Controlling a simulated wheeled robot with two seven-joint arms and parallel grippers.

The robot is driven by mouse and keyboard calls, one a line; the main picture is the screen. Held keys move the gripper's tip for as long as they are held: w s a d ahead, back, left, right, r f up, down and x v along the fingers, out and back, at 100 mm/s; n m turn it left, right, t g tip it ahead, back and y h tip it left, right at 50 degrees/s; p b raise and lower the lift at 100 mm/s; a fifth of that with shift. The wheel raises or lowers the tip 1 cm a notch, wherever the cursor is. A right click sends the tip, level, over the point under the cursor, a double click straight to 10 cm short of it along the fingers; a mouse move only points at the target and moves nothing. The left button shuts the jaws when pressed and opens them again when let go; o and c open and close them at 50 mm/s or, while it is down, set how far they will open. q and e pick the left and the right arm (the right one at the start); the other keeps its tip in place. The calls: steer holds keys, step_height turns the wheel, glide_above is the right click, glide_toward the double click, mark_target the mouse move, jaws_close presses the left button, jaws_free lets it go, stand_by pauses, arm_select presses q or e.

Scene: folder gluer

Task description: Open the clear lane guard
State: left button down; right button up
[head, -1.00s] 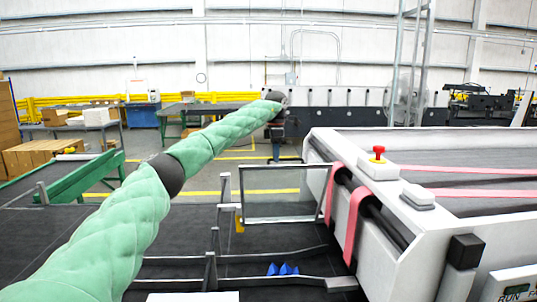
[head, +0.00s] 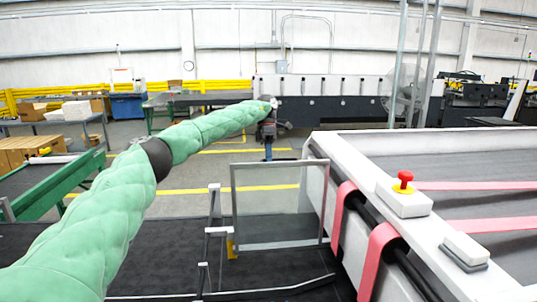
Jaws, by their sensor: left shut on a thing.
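The clear lane guard (head: 278,208) is a see-through pane in a thin grey rectangular frame. It stands raised, close to upright, in the middle of the head view, above the dark lane bed and left of the white machine side. My left arm reaches in from the left, and my left gripper (head: 268,153) is at the far end, pointing down at the guard's top edge. It is shut on the guard there, though its fingertips are small and partly hard to make out. My right gripper is out of view.
The white machine frame (head: 375,190) on the right carries a red button on a pale box (head: 404,195), a second box (head: 465,248) and pink belts (head: 380,250). A metal post (head: 214,215) stands just left of the guard. Open floor lies beyond.

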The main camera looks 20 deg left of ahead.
arm_select(q)
steer(key=shift+w+a+f, duration=0.1)
steer(key=shift+a+f, duration=0.05)
steer(key=shift+f, duration=0.3)
steer(key=c, duration=1.5)
jaws_free()
steer(key=shift+c, duration=0.2)
steer(key=shift+o, duration=0.3)
steer(key=shift+w+a, duration=0.1)
steer(key=shift+w, duration=0.15)
steer(key=v, duration=0.8)
